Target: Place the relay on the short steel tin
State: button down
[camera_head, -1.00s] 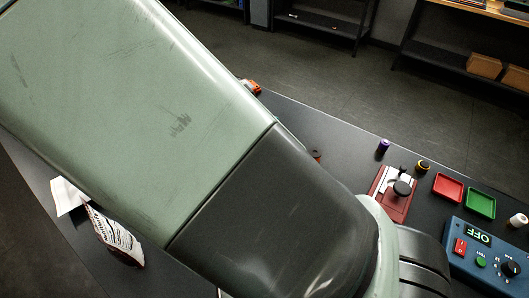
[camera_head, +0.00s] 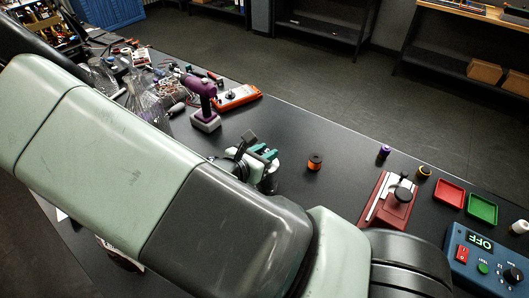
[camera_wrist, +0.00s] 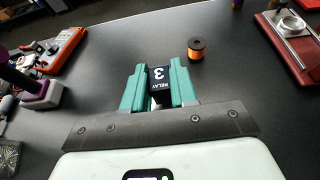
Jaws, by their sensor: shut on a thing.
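My gripper (camera_wrist: 158,92) has teal fingers shut on the relay (camera_wrist: 157,80), a dark block with a white "RELAY 3" label. In the head view, my gripper (camera_head: 264,154) is over the middle of the dark table, left of an orange spool, and its own arm partly hides it. The relay cannot be made out clearly there. I cannot clearly identify the short steel tin.
The orange spool (camera_head: 315,161) stands right of my gripper. The maroon board (camera_head: 376,212), red tray (camera_head: 449,192), green tray (camera_head: 482,208) and blue control box (camera_head: 486,262) lie farther right.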

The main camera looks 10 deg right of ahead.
jog(key=shift+f, duration=0.1)
jog(key=c, duration=0.9)
grip_release()
